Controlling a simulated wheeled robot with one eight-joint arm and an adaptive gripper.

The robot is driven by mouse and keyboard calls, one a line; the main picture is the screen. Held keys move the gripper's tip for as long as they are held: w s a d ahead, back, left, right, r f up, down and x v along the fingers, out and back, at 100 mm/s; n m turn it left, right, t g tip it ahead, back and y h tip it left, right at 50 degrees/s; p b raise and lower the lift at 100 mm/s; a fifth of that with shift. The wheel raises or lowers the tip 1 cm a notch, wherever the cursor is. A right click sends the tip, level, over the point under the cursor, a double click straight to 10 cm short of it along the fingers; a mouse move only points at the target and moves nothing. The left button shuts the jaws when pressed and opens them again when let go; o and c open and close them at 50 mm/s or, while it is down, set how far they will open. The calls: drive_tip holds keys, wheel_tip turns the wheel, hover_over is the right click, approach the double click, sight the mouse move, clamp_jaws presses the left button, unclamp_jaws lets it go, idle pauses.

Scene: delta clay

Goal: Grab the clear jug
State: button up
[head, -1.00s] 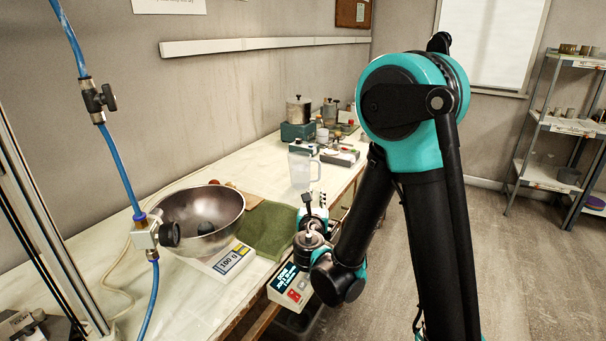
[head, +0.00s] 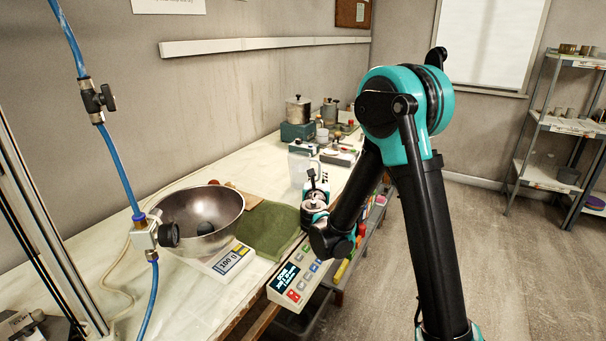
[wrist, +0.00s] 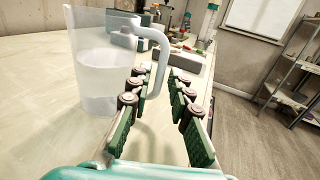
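The clear jug (wrist: 95,75) stands upright on the pale bench at the left of the wrist view, with clear liquid in its lower part. Its handle (wrist: 160,60) points right, toward the far end of my fingers. In the head view the jug (head: 299,165) is partly hidden behind my gripper (head: 317,180). In the wrist view my gripper (wrist: 165,105) is open, with green-padded fingers apart and nothing clearly held between them. The left finger overlaps the jug's right side and lower handle in the picture; I cannot tell whether they touch.
A steel bowl (head: 200,215) sits on a scale (head: 233,258) beside a green cloth (head: 268,228). A control box (head: 296,275) is at the bench's front edge. A grey device (wrist: 178,65) and pots (head: 298,110) stand beyond the jug. Floor on the right is clear.

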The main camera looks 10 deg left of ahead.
drive_tip(key=w, duration=0.2)
drive_tip(key=shift+w, duration=0.4)
drive_tip(key=shift+a, duration=0.1)
clamp_jaws()
